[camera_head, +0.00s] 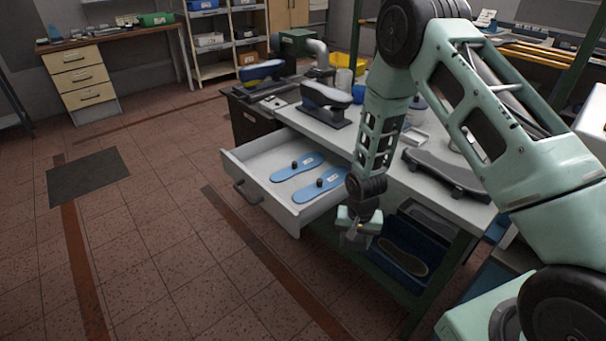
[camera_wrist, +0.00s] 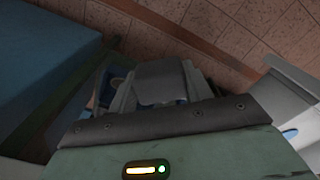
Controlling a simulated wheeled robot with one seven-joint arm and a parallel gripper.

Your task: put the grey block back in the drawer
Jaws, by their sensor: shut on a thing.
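The white drawer (camera_head: 268,212) stands open under the workbench in the head view. Two blue insoles (camera_head: 297,167) lie in it, each with a small dark knob-like thing on or beside it. My gripper (camera_head: 354,238) is just outside the drawer, to the right of its near corner and in front of the bench. It is shut on the grey block (camera_wrist: 160,82), which shows between the fingers in the wrist view. In the head view the block is small and hard to tell from the fingers. Part of the drawer (camera_wrist: 288,78) shows at the right of the wrist view.
The workbench top (camera_head: 313,127) carries shoe lasts on stands (camera_head: 326,99) and a dark curved part (camera_head: 445,174). Blue bins (camera_head: 402,262) sit on the shelf below, close to my gripper. The tiled floor left of the drawer is clear apart from a dark mat (camera_head: 88,177).

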